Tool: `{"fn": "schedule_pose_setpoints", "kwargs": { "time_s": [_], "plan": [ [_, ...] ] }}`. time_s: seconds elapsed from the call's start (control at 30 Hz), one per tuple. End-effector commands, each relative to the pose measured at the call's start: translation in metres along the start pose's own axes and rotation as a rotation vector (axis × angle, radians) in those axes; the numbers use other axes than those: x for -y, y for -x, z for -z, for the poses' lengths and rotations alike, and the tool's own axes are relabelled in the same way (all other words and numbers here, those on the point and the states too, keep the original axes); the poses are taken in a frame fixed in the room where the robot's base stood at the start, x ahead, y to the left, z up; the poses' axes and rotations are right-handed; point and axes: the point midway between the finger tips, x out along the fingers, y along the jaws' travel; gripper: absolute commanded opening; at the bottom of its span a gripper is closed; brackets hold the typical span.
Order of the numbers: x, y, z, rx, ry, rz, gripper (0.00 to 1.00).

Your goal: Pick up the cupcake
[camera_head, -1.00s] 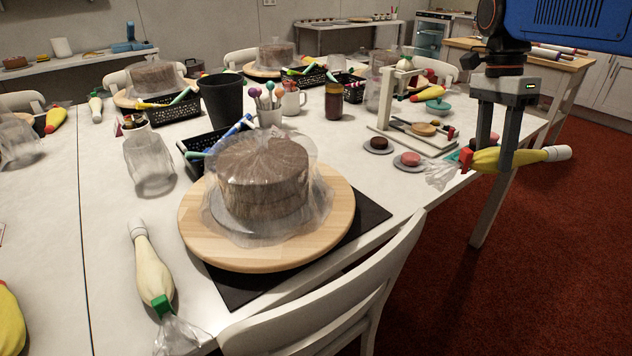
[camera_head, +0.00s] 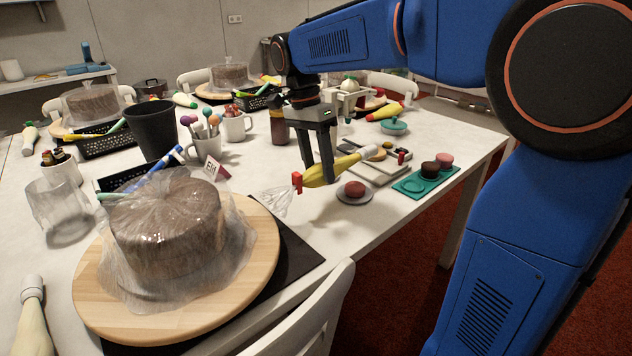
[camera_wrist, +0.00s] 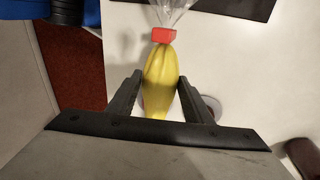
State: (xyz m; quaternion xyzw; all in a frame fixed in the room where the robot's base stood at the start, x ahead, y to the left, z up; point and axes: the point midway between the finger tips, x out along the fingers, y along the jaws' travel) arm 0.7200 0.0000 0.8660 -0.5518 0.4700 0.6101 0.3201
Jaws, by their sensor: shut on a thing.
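My gripper (camera_head: 317,176) is shut on a yellow piping bag (camera_head: 335,171) with a red clip and a clear plastic end. It holds the bag above the table; the wrist view shows the bag (camera_wrist: 160,68) between both fingers. A reddish cupcake (camera_head: 355,189) sits on a small grey saucer (camera_head: 355,199), just right of and below the bag in the head view. A dark brown cupcake (camera_head: 430,170) and a pink one (camera_head: 445,160) sit on a teal tray (camera_head: 412,186) to the right. In the wrist view, fingers and bag mostly hide the small dishes below.
A wrapped cake (camera_head: 168,228) stands on a wooden turntable (camera_head: 255,262) at front left. A white chair (camera_head: 318,305) is at the front edge. A white stand (camera_head: 372,172) is behind the bag. Mugs and a black bin (camera_head: 152,130) stand farther back.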

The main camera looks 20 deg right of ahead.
Motion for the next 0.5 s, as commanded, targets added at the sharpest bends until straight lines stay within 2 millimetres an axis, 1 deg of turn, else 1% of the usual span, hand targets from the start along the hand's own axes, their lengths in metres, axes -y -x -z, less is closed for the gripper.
{"fn": "schedule_pose_setpoints", "kwargs": {
  "time_s": [0.13,0.3,0.4,0.5],
  "plan": [
    [0.002,-0.012,-0.001,0.000,0.000,-0.002,0.11],
    [0.007,-0.033,-0.002,0.000,0.000,-0.002,0.11],
    [0.008,-0.037,-0.002,0.000,0.000,-0.001,0.11],
    [0.008,-0.036,-0.002,0.000,0.000,0.000,0.11]
  ]
}}
